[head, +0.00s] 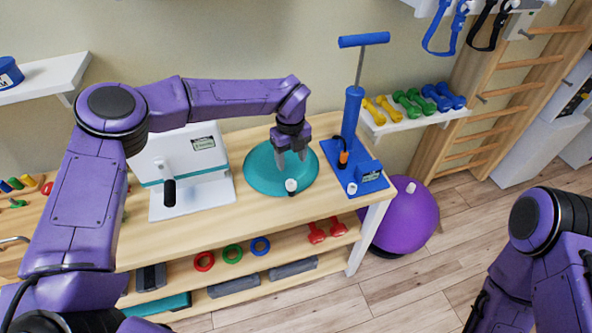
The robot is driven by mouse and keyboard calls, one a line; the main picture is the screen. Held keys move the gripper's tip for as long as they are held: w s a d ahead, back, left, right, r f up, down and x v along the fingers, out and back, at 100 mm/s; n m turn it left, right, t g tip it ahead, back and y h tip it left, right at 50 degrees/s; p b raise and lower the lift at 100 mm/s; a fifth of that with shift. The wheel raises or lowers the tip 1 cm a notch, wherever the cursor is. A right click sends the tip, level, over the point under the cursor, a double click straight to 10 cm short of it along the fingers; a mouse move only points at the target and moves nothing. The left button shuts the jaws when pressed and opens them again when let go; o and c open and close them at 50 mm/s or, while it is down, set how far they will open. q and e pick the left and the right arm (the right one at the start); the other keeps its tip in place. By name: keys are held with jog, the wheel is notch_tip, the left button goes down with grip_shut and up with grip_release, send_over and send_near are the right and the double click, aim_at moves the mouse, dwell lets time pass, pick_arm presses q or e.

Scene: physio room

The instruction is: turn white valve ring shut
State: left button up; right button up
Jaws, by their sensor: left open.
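A small white ring or cap (291,185) with a dark part under it sits at the front of a teal dome (262,180) on the wooden table. It looks like the white valve ring, but it is too small to tell how far it is turned. My left gripper (291,161) points down over the dome, behind the white ring in the picture and apart from it. Its two grey fingers are spread with nothing between them. My right arm shows at the lower right, with its gripper out of the picture.
A blue hand pump (351,115) on a blue base stands right of the dome, with another small white piece (352,188) on it. A white machine (190,155) with a black handle stands left. A purple ball (405,215) lies beyond the table's right end.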

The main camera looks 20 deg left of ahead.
pick_arm(q)
jog(key=p, duration=0.2)
send_over(291, 182)
jog(key=s, duration=0.2)
jog(key=f, duration=0.4)
jog(key=shift+w+d+f, duration=0.25)
jog(key=f, duration=0.1)
jog(key=f+p, duration=0.1)
jog(key=f, duration=0.3)
jog(key=shift+w, duration=0.4)
jog(key=shift+s, duration=0.2)
pick_arm(e)
jog(key=r, duration=0.2)
jog(key=s+r, duration=0.1)
jog(key=shift+r, duration=0.35)
pick_arm(q)
jog(key=shift+r, duration=0.1)
jog(key=shift+c, duration=0.5)
jog(key=c, duration=0.9)
